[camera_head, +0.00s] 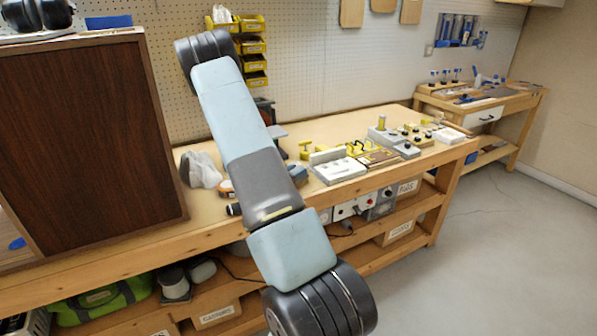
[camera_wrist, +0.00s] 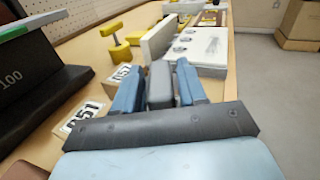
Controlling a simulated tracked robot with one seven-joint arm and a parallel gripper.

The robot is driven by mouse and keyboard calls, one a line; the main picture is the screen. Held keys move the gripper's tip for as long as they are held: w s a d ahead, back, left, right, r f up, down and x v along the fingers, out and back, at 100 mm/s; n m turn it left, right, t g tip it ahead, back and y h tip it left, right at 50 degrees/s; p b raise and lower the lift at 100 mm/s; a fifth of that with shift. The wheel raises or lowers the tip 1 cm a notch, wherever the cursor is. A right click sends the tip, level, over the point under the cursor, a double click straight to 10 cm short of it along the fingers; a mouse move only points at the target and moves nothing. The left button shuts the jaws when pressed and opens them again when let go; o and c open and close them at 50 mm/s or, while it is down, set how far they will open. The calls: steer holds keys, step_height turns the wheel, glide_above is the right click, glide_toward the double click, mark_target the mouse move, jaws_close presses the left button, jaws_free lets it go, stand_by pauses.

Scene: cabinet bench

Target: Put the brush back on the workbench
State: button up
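My gripper shows in the wrist view (camera_wrist: 160,88) as two blue fingers low over the workbench (camera_head: 395,118). A grey piece fills the space between them. I cannot tell whether it is held or stands beyond the fingers. In the head view my arm hides most of the gripper; a bit of blue shows at the arm's right edge, beside the white block. I cannot make out a brush for certain in either view. A small brown-orange item (camera_head: 226,188) lies left of my arm, partly hidden, too small to name.
A dark cabinet panel (camera_head: 90,130) stands on the left. A white block (camera_head: 338,170), also in the wrist view (camera_wrist: 200,46), and a yellow-handled piece (camera_wrist: 114,36) stand close by. In the wrist view a dark piece marked 100 (camera_wrist: 35,88) stands left. Bare bench lies behind.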

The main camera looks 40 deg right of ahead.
steer(key=shift+o, duration=1.1)
steer(key=shift+r, duration=0.1)
steer(key=a, duration=0.4)
steer(key=s+a, duration=0.1)
steer(key=a, duration=0.1)
steer(key=shift+a+r, duration=0.1)
steer(key=shift+a, duration=0.15)
steer(key=shift+s+a+r, duration=0.1)
steer(key=shift+a+r, duration=0.05)
steer(key=shift+a, duration=0.3)
steer(key=s+a+r+m+g+y, duration=0.35)
steer(key=s+r+m, duration=0.25)
steer(key=r, duration=0.2)
steer(key=s+a+r+m+g+y, duration=0.25)
steer(key=s+a+r+m, duration=0.25)
steer(key=r+m, duration=0.25)
steer(key=s+a+r+m+t+y, duration=0.3)
steer(key=s+a+r, duration=0.4)
steer(key=a, duration=0.4)
steer(key=s+a+r+m+t+y, duration=0.4)
steer(key=a+r+y, duration=0.4)
steer(key=a, duration=0.3)
steer(key=s+t, duration=0.1)
steer(key=s, duration=0.1)
steer(key=shift+s+a+t, duration=0.3)
steer(key=shift+s+t, duration=0.1)
